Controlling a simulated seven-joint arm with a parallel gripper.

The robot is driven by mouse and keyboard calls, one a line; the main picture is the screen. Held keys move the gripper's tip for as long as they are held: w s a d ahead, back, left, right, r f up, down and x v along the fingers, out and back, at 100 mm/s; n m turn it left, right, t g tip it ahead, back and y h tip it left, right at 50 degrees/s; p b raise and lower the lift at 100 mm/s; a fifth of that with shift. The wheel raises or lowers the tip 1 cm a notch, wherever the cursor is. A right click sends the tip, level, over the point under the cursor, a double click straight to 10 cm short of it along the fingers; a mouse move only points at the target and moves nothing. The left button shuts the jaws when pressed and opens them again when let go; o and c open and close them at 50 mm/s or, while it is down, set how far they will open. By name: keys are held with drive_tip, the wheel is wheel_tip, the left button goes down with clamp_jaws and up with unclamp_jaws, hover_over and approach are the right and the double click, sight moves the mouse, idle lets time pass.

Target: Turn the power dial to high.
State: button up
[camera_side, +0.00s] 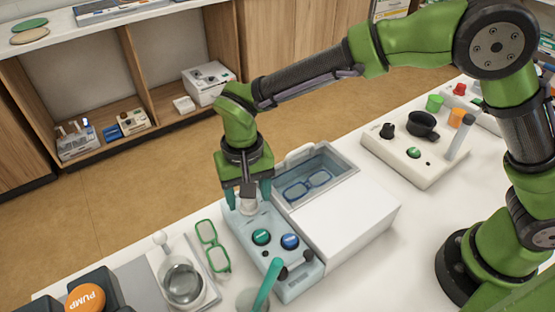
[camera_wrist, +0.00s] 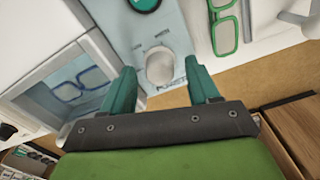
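The pale grey power dial (camera_side: 248,205) sits at the far end of the light blue control panel (camera_side: 267,222) of a white ultrasonic-bath-like unit. In the wrist view the dial (camera_wrist: 160,66) is a round knob with small labels around it, too small to read surely; its setting cannot be told. My gripper (camera_side: 248,198) points down over the dial, its teal fingers on either side. In the wrist view my gripper (camera_wrist: 163,80) is open, with clear gaps between the fingers and the dial.
A teal button (camera_side: 261,237) and a blue button (camera_side: 289,241) are on the same panel. A basin (camera_side: 340,161) with blue glasses (camera_side: 307,185) adjoins it. Green glasses (camera_side: 213,246) lie left of the panel. A teal-handled tool (camera_side: 268,283) stands near its front end.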

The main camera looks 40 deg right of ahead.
wheel_tip(320, 180, up, 17)
idle(0.7)
drive_tip(key=s+d+t+y, duration=0.1)
drive_tip(key=s+d+t, duration=0.2)
drive_tip(key=d, duration=1)
drive_tip(key=s+d+m+t+y, duration=0.1)
drive_tip(key=s+d+t, duration=0.3)
drive_tip(key=s+d, duration=0.6)
drive_tip(key=d, duration=0.3)
drive_tip(key=shift+s+d, duration=0.15)
drive_tip(key=shift+s, duration=0.05)
drive_tip(key=shift+f, duration=0.1)
